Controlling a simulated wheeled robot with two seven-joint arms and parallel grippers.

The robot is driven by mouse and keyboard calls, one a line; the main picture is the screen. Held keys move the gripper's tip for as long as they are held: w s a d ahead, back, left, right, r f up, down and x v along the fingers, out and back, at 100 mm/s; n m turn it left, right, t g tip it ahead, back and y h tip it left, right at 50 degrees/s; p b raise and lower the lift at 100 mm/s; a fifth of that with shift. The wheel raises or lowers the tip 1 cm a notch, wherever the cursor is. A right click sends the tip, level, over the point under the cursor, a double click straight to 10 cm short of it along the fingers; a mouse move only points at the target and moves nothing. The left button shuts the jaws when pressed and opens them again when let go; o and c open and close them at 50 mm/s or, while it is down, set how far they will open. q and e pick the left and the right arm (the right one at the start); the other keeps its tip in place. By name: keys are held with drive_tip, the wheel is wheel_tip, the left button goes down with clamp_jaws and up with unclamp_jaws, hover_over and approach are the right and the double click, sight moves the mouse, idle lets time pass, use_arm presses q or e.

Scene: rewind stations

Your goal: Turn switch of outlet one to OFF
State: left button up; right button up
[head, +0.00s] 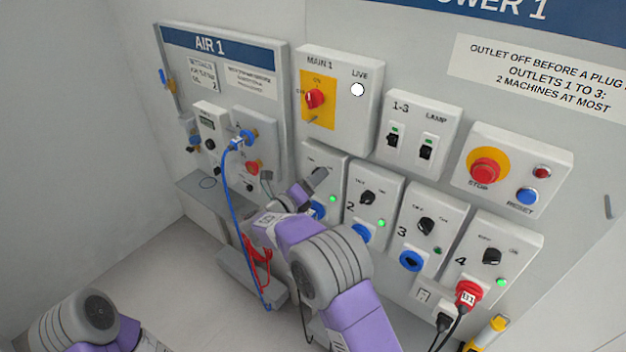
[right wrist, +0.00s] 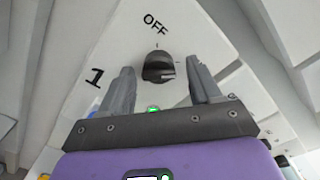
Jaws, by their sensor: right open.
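The outlet one panel (head: 322,158) is a white box on the wall, partly hidden behind my right arm in the head view. In the right wrist view, its face carries "1", the "OFF" label and the black rotary switch (right wrist: 158,64). A pale line on the knob faces right rather than up at "OFF"; its exact setting is unclear. A green lamp (right wrist: 153,108) glows on the panel. My right gripper (head: 294,184) is at this panel. In the right wrist view the open gripper (right wrist: 160,68) has one finger either side of the knob, with gaps visible. The left gripper is outside the frame.
Outlet panels two (head: 371,205), three (head: 430,228) and four (head: 497,258) stand close to the right. The main switch box (head: 340,85) is above. The air panel (head: 265,88) and a blue hose (head: 235,215) are left. A red plug (head: 467,294) sits in outlet four.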

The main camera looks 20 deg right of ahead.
drive_tip(key=shift+w, duration=0.1)
drive_tip(key=shift+c, duration=0.3)
drive_tip(key=c, duration=1)
drive_tip(key=shift+o, duration=0.2)
drive_tip(key=shift+n, duration=0.3)
drive_tip(key=n+p, duration=0.7)
drive_tip(key=n, duration=1)
drive_tip(key=shift+r, duration=0.15)
drive_tip(key=shift+n, duration=0.3)
